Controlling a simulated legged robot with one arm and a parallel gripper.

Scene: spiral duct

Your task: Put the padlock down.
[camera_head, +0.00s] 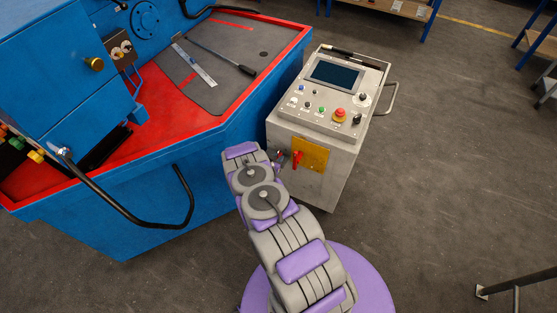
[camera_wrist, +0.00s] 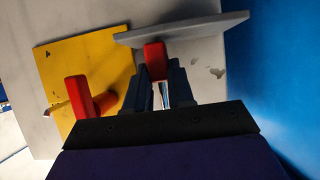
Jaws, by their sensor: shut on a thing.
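The padlock (camera_wrist: 154,60), with a red body, is between the two dark fingertips of my gripper (camera_wrist: 158,78) in the wrist view. A shiny metal part, probably its shackle, shows between the fingers. My gripper is shut on it. The padlock overlaps the edge of a grey ledge (camera_wrist: 205,26) in the picture; I cannot tell whether they touch. In the head view my gripper (camera_head: 279,160) is in front of the control cabinet (camera_head: 330,185), left of its yellow plate (camera_head: 314,154). The padlock is too small to make out clearly there.
A red switch handle (camera_wrist: 84,100) sticks out from the yellow plate (camera_wrist: 100,65), close left of my gripper. It also shows in the head view (camera_head: 297,158). A blue machine (camera_head: 120,220) with a black bar handle (camera_head: 190,195) stands left. The floor right is mostly clear.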

